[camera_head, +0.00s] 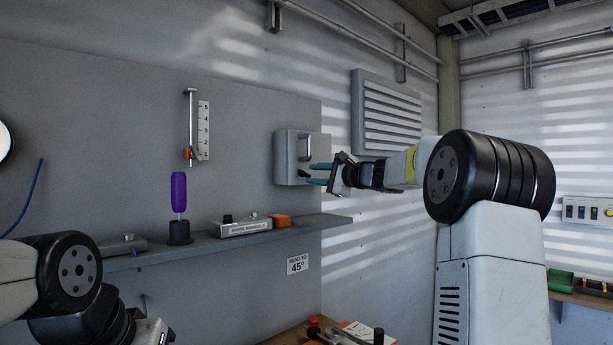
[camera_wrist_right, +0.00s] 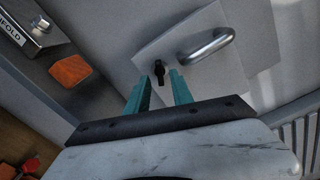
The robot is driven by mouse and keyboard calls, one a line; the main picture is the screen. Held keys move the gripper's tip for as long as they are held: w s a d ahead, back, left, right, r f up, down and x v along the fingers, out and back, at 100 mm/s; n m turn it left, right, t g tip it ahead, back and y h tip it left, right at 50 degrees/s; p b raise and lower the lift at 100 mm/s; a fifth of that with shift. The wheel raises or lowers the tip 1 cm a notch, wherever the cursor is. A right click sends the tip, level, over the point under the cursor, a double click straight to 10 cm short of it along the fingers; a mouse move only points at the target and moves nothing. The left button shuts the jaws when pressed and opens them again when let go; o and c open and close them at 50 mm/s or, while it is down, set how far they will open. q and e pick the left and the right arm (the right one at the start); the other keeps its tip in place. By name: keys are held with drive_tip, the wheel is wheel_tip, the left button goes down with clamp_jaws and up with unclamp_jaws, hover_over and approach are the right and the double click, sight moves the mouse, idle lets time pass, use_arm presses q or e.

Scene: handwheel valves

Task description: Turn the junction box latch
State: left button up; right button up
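The junction box (camera_head: 290,158) is a grey box on the wall panel, with a metal bar handle on its front. In the right wrist view its pale door (camera_wrist_right: 205,60) fills the upper middle, with the silver handle (camera_wrist_right: 209,46). The latch (camera_wrist_right: 160,73) is a small black piece on the door beside the handle. My right gripper (camera_head: 318,173) is at the box's front, its teal fingers apart. In the wrist view the right gripper (camera_wrist_right: 158,82) has one finger on each side of the latch, with visible gaps. My left arm shows at the lower left; its fingers are out of view.
A shelf (camera_head: 337,219) below the box carries a labelled manifold block (camera_head: 243,229), an orange item (camera_head: 280,220) and a purple-handled tool (camera_head: 178,193) in a black holder. A louvred vent (camera_head: 387,112) is on the wall right of the box.

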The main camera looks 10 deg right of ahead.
drive_tip(key=shift+m, duration=0.6)
drive_tip(key=shift+w, duration=0.1)
drive_tip(key=shift+x, duration=0.95)
clamp_jaws()
